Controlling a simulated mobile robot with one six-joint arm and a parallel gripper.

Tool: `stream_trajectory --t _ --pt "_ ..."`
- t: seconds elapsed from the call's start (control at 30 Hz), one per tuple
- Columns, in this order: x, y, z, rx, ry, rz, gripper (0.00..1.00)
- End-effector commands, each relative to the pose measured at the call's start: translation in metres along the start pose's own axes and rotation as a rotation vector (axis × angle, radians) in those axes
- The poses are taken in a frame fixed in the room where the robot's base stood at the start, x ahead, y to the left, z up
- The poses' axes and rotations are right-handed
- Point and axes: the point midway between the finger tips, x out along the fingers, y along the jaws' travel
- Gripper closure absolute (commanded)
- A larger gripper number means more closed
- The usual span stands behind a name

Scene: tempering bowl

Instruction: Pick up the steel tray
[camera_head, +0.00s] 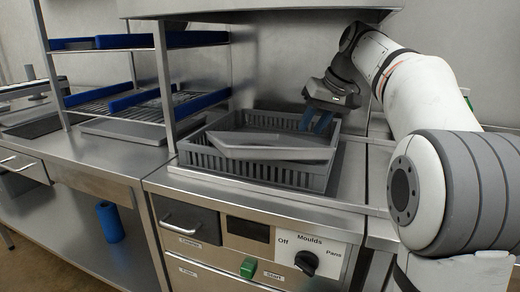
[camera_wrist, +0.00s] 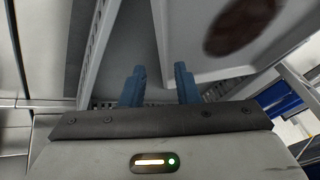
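The steel tray (camera_head: 275,150) is a shallow grey tray lying tilted in a dark grey slatted crate (camera_head: 255,172) on the steel counter. In the wrist view, the tray (camera_wrist: 205,62) fills the upper right, with a dark brown patch on its floor. My gripper (camera_head: 318,121) is over the crate's right part, close to the tray's right end, blue fingers pointing down. In the wrist view, the fingers of my gripper (camera_wrist: 159,88) are apart, with the tray's edge close to the right finger. I cannot tell whether they touch it.
A rack with blue-edged shelves (camera_head: 150,98) stands left of the crate. The counter front has a black Moulds/Pans knob (camera_head: 306,262) and a green switch (camera_head: 248,267). A blue cylinder (camera_head: 110,221) stands on the lower shelf. A steel hood (camera_head: 260,8) hangs above.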

Motion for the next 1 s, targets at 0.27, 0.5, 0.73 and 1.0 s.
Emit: stream_trajectory --t 0.27,0.5,0.73,1.0 --pt "0.024 -0.003 -0.005 0.002 -0.001 0.0 0.72" --pt "0.054 -0.003 -0.005 0.002 0.001 0.0 0.72" --pt "0.053 -0.003 -0.006 0.002 0.002 0.001 0.73" --pt "0.053 -0.003 -0.006 0.003 0.002 0.001 0.96"
